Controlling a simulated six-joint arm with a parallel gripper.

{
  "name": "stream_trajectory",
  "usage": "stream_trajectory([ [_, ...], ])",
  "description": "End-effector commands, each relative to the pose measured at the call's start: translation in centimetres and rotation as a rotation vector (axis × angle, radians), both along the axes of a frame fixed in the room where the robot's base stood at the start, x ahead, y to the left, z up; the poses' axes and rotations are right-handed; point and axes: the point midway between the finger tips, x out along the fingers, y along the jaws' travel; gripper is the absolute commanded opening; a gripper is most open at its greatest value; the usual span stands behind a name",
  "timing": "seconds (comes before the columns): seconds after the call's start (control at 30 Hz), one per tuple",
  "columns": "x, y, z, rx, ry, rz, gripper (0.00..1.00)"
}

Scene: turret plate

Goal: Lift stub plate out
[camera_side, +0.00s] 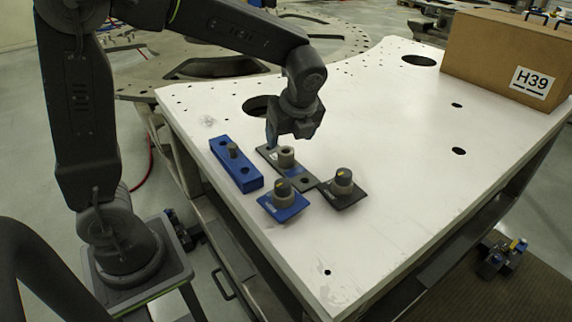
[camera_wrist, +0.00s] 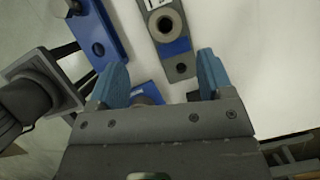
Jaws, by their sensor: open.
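A flat dark plate with an upright hollow grey stub (camera_side: 287,158) lies on the white table; it looks like the stub plate. In the wrist view the stub plate (camera_wrist: 181,69) is ahead of the fingers, with its round stub near the top edge, a blue band and a holed grey end. My gripper (camera_side: 288,138) is just above and beside the stub in the side view. In the wrist view my gripper (camera_wrist: 161,80) has its two blue fingers wide apart, with nothing held. The far finger is partly hidden in the side view.
A blue block with a peg (camera_side: 236,167) lies left of the plate. A blue square plate with a knob (camera_side: 283,203) and a black square plate with a knob (camera_side: 343,192) sit close in front. A cardboard box (camera_side: 490,55) stands at the back right.

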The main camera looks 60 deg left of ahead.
Motion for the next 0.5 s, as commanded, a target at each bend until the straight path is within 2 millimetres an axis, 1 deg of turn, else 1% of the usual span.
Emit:
stream_trajectory([
  [0.03,0.0,0.4,-0.9,0.001,0.003,0.002,0.74],
  [0.1,0.2,0.8,-1.7,0.000,0.002,0.001,0.74],
  [0.37,0.5,1.5,-3.4,-0.001,0.001,0.004,0.74],
  [0.5,1.2,2.5,-5.2,0.000,0.003,0.004,0.74],
])
